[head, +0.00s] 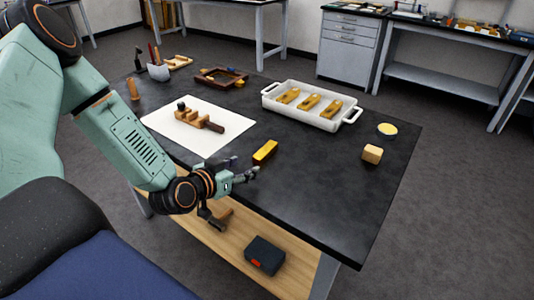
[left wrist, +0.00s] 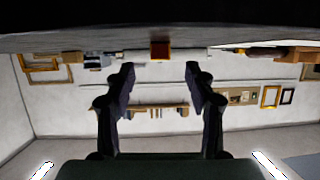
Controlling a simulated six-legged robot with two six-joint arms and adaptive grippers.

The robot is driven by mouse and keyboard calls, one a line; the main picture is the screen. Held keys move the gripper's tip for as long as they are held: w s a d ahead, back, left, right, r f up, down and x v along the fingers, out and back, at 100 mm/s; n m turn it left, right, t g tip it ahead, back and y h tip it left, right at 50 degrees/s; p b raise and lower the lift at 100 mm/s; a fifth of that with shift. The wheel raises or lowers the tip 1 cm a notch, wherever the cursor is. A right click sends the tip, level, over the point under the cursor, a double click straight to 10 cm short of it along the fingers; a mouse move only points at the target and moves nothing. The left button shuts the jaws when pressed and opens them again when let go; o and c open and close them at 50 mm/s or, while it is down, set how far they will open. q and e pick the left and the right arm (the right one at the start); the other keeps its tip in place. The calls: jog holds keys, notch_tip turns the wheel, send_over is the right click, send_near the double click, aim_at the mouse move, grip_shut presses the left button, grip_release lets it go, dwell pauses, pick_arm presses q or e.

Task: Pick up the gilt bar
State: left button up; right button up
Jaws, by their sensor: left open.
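A gilt bar (head: 265,152) lies on the dark tabletop, in front of the white sheet's right corner. My left gripper (head: 246,170) is just on the near-left side of the bar, low by the table's front edge, apart from it. In the left wrist view the two fingers (left wrist: 160,72) stand wide apart with nothing between them. A small reddish-brown block face (left wrist: 160,50), probably the bar's end, shows beyond them, roughly centred between the tips. My right gripper is in neither view.
A white tray (head: 300,118) with three gold pieces stands behind the bar. A white sheet (head: 165,121) with a wooden piece lies to the left. A wooden cube (head: 372,154) and a round yellow-topped disc (head: 387,129) are at right. The table's front right is clear.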

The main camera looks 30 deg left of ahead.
aim_at(256, 160)
pick_arm(q)
jog(key=shift+w+a+f, duration=0.2)
jog(key=shift+w+f, duration=0.15)
jog(key=shift+w, duration=0.2)
jog(key=b+x, duration=0.2)
jog(key=x, duration=0.1)
jog(key=shift+w+d+r, duration=0.1)
jog(key=shift+w+d, duration=0.1)
jog(key=shift+d, duration=0.15)
jog(key=shift+w+a+f+b, duration=0.2)
jog(key=shift+w+f+b, duration=0.15)
jog(key=shift+w, duration=0.5)
jog(key=shift+d, duration=0.1)
jog(key=shift+s+r, duration=0.15)
jog(key=shift+c, duration=1.2)
jog(key=c, duration=0.9)
